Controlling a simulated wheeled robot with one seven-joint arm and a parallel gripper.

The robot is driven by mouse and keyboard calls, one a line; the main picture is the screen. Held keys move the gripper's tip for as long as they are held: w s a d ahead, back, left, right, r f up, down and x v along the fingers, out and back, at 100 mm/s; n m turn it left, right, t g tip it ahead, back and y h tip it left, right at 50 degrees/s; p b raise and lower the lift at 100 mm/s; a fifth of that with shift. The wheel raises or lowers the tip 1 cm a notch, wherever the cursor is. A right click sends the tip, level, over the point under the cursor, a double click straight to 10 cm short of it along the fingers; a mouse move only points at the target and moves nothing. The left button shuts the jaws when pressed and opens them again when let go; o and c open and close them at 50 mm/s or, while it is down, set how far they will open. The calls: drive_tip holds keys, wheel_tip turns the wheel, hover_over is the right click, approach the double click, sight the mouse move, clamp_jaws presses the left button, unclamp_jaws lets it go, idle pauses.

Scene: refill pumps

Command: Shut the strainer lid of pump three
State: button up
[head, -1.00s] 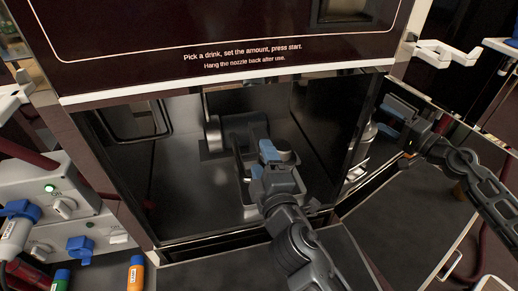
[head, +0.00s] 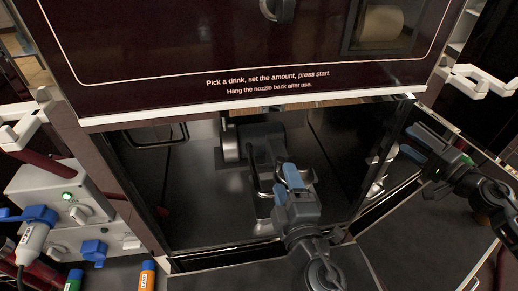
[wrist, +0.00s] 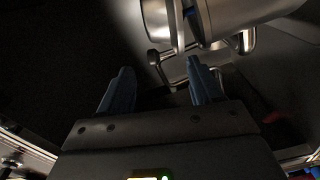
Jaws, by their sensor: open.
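My gripper (head: 288,175) is inside the open pump bay, with its two blue fingers apart and nothing visible between them. In the wrist view the fingers (wrist: 160,85) point toward a silver metal cylinder (wrist: 235,18) at the top. A thin round silver plate (wrist: 174,22) stands edge-on beside the cylinder; it looks like a raised lid, but I cannot tell surely. A bent metal bar (wrist: 248,42) shows close beyond the right fingertip; contact is unclear. In the head view my gripper hides part of the silver frame (head: 263,212) and of the strainer. No pump number is readable.
A dark pump body (head: 232,140) stands at the back of the bay. The bay's open door (head: 398,185) at right mirrors my arm. A grey control box (head: 70,195) with blue levers is outside at left. Bare bay floor (head: 195,205) lies left of my gripper.

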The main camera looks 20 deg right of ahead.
sight(278, 165)
drive_tip(key=shift+w, duration=0.45)
drive_tip(key=w, duration=0.4)
drive_tip(key=w+d, duration=0.1)
drive_tip(key=w, duration=0.1)
drive_tip(key=shift+w+p, duration=0.35)
drive_tip(key=shift+p, duration=0.05)
